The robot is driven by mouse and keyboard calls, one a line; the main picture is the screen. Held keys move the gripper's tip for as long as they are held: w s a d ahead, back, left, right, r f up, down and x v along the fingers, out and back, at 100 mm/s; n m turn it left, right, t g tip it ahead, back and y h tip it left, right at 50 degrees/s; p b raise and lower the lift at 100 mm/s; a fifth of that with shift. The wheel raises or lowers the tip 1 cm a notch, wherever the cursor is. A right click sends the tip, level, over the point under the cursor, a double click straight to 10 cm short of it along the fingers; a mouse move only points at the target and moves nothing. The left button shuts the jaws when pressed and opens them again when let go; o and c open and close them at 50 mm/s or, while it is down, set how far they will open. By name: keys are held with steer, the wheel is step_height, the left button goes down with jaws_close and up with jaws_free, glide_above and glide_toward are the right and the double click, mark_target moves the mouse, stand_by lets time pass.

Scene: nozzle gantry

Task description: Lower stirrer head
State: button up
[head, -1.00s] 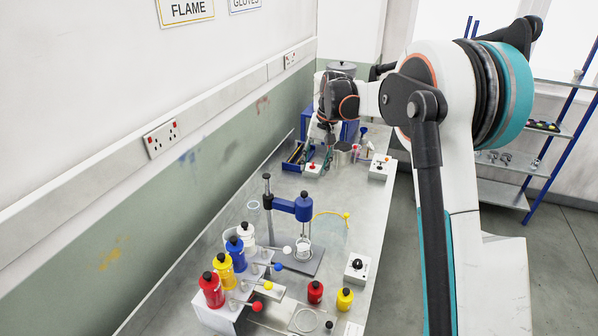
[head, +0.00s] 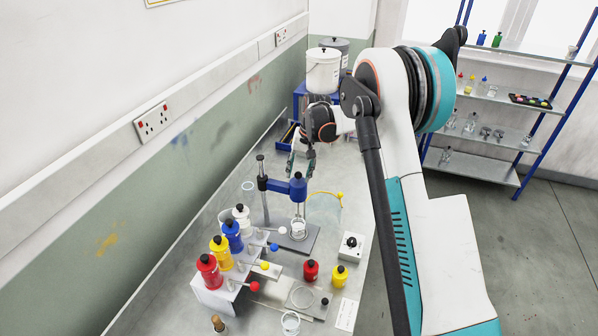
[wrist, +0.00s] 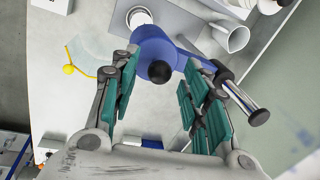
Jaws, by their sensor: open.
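The stirrer head (head: 298,187) is a blue block with a dark knob on top, on a blue arm clamped to an upright metal post (head: 264,190). A glass beaker (head: 298,229) stands below it on the grey base plate (head: 300,243). My gripper (head: 300,163) is open and empty, just behind and above the stirrer head in the head view. In the wrist view the blue head (wrist: 157,62) and its black knob lie between and beyond the fingertips of my gripper (wrist: 158,72). I cannot tell whether any finger touches it.
Red, yellow, blue and white bottles (head: 222,252) stand on a stepped rack at the front left. A control box with a black knob (head: 351,246) sits right of the stirrer. Loose red (head: 311,271) and yellow bottles stand in front.

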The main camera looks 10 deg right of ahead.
steer(key=shift+a+f, duration=0.1)
steer(key=shift+f, duration=0.4)
